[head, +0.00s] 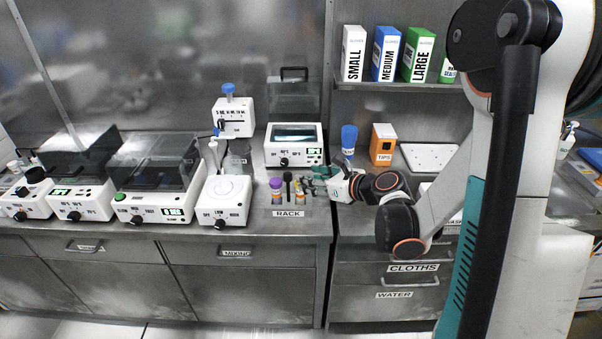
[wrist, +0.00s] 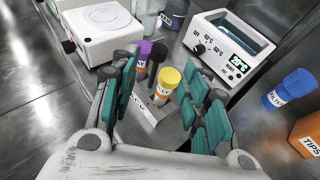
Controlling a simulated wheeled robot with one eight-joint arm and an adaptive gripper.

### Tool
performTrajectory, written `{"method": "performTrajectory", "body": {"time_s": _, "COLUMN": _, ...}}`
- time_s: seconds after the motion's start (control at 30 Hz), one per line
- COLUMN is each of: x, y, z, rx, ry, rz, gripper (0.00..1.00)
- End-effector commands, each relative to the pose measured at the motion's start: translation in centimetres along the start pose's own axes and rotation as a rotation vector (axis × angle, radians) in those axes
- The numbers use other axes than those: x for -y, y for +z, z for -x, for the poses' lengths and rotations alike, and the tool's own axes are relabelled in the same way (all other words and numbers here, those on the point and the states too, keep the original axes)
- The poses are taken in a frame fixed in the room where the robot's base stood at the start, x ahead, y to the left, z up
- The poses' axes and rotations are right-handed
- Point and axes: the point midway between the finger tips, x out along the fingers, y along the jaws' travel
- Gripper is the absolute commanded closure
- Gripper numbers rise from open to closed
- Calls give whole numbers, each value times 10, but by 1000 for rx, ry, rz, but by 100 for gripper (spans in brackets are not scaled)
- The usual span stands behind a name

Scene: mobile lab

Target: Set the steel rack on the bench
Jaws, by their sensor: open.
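The steel rack (head: 288,213), with a RACK label on its front, stands on the metal bench (head: 250,229) near its right end. It holds a purple-capped tube (head: 276,190), a yellow-capped tube (head: 299,196) and a dark slim item (head: 288,183) between them. My gripper (head: 317,180) is just right of the rack, low over the bench. In the wrist view its open fingers (wrist: 165,90) are on either side of the rack (wrist: 172,128), with the yellow-capped tube (wrist: 166,86) between them. I cannot tell whether they touch the rack. The rack's lower part is partly hidden.
A mixer (head: 222,198) stands left of the rack, and a heated bath (head: 293,145) stands behind it. A blue-capped bottle (head: 348,140) and an orange TIPS box (head: 382,144) are to the right. Little bench is free around the rack.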

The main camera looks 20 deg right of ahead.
Motion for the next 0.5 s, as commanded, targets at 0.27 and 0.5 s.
{"method": "performTrajectory", "body": {"time_s": 0.27, "x": 0, "y": 0, "z": 23, "rx": -1, "ry": 0, "rz": 0, "gripper": 58}}
{"method": "performTrajectory", "body": {"time_s": 0.5, "x": 0, "y": 0, "z": 23, "rx": 0, "ry": 0, "rz": 1, "gripper": 58}}
